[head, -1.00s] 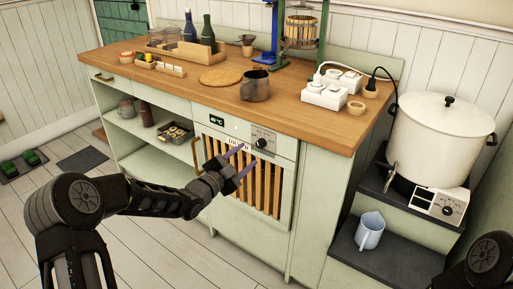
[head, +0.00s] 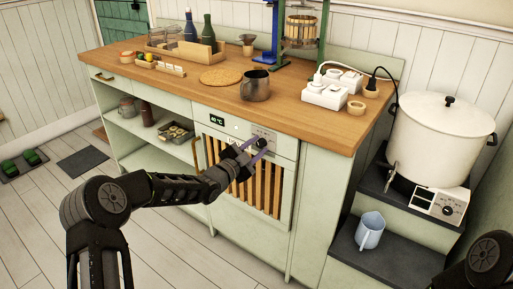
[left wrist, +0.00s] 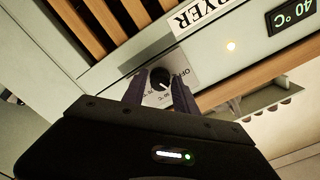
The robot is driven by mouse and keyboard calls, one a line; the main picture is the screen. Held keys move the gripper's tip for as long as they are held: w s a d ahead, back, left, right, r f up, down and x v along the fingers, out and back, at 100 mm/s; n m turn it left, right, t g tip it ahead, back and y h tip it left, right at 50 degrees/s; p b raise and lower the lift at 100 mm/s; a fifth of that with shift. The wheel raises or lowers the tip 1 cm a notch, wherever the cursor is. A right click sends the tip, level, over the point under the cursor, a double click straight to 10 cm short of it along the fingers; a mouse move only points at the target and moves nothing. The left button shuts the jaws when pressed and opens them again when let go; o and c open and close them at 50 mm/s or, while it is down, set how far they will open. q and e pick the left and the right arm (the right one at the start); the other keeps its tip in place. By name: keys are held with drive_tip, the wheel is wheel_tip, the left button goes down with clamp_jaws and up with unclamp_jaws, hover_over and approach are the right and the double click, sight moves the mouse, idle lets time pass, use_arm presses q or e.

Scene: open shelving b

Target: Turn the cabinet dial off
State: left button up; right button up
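The cabinet dial (head: 262,143) is a black knob on a light plate at the right of the green cabinet's front panel. My left gripper (head: 252,151) is in front of it with its two fingers apart. In the left wrist view the dial (left wrist: 160,79) shows between the dark fingertips of my left gripper (left wrist: 159,92), one on each side; whether they touch it I cannot tell. "OFF" is printed on the dial plate. The panel display (left wrist: 292,16) reads 40 °C, and a small light (left wrist: 231,46) glows. My right gripper is out of view.
Wooden slats (head: 262,190) sit below the panel, and the wooden worktop (head: 200,98) overhangs it. A metal mug (head: 256,87) stands on the worktop above. A large white pot (head: 445,140) with its own knob stands at the right.

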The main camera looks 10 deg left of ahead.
use_arm(q)
clamp_jaws()
drive_tip(key=shift+f+n, duration=0.1)
drive_tip(key=shift+n, duration=0.2)
drive_tip(key=shift+n+b, duration=0.4)
drive_tip(key=shift+b, duration=0.25)
drive_tip(key=shift+n+b, duration=0.6)
drive_tip(key=shift+n, duration=0.5)
drive_tip(key=shift+n+b, duration=0.4)
drive_tip(key=shift+n, duration=2.3)
